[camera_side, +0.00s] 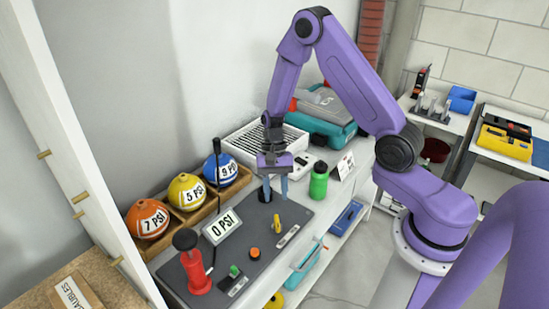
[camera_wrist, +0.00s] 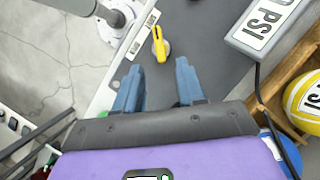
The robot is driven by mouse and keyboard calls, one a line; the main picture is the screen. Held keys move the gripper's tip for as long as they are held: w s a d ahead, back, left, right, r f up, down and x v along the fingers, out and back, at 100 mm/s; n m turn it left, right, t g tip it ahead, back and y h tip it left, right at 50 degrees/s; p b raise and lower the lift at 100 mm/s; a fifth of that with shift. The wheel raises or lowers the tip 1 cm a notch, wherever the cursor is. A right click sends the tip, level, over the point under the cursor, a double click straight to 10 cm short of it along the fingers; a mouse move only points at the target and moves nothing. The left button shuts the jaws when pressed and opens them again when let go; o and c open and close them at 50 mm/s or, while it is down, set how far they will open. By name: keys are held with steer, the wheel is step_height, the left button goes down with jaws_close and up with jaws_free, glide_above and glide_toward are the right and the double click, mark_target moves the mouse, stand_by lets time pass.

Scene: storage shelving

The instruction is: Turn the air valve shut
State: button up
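The air valve has a yellow lever handle (camera_side: 277,224) and sits on the dark mat (camera_side: 225,262). In the wrist view the yellow handle (camera_wrist: 159,45) lies just beyond my fingertips, roughly in line with the gap between them. My gripper (camera_side: 275,190) has blue fingers that point down above the far part of the mat, apart from the valve. In the wrist view my gripper (camera_wrist: 157,75) is open, with nothing between its fingers. A grey display (camera_side: 222,227) reads 0 PSI; it also shows in the wrist view (camera_wrist: 265,25).
A red pump (camera_side: 194,270), an orange knob (camera_side: 254,253) and a small green switch (camera_side: 234,271) stand on the nearer mat. A green bottle (camera_side: 319,180) stands right of my gripper.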

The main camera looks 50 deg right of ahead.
steer(key=v, duration=1)
steer(key=s+a+r+n+h, duration=0.3)
steer(key=s+a+r+n, duration=0.45)
steer(key=s+n, duration=0.35)
steer(key=s+r+n+t, duration=0.2)
steer(key=s+n, duration=0.8)
steer(key=s, duration=0.5)
steer(key=shift+r+n+t, duration=0.15)
steer(key=shift+n+t, duration=0.25)
steer(key=shift+t, duration=0.2)
